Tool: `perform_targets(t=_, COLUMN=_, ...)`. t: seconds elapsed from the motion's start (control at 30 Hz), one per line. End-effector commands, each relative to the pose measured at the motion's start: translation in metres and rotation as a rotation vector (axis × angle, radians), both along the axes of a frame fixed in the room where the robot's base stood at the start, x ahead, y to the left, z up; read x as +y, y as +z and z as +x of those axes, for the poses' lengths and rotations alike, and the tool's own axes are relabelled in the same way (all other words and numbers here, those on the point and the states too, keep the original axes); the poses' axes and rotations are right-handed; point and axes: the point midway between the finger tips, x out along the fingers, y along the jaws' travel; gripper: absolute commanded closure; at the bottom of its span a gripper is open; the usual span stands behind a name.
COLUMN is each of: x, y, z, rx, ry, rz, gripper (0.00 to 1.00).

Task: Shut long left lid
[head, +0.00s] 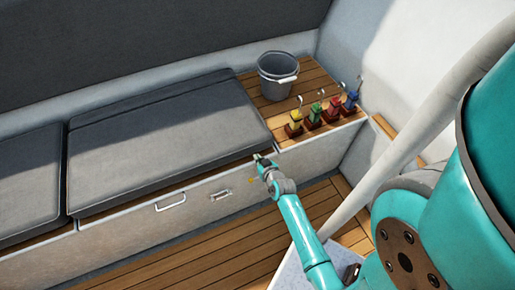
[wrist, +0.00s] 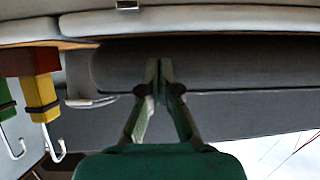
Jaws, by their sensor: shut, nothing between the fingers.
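The long left lid carries a dark grey cushion (head: 165,140) on the bench in the head view. The lid board itself is mostly hidden under the cushion, and I cannot tell whether it lies fully flat. A dark line shows under the cushion's front edge near its right corner. My gripper (head: 258,158) is at that front right corner, close to the edge. In the wrist view my gripper (wrist: 160,64) is shut and empty, its fingertips in front of the dark grey cushion (wrist: 220,65). I cannot tell whether they touch it.
A grey bucket (head: 277,76) and several coloured blocks with hooks, including a yellow one (head: 294,124), stand on the wooden right end of the bench. Another cushion (head: 30,180) lies at left. The bench front has a handle (head: 171,203). The wooden floor (head: 210,262) is clear.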

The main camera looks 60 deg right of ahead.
Motion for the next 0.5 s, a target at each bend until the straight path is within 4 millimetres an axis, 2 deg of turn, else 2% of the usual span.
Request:
perform_targets(t=0.2, x=0.000, y=-0.030, z=-0.001, rx=0.001, ry=0.000, rz=0.001, gripper=1.00)
perform_targets(t=0.5, x=0.000, y=-0.053, z=0.000, rx=0.005, ry=0.002, rz=0.003, gripper=1.00)
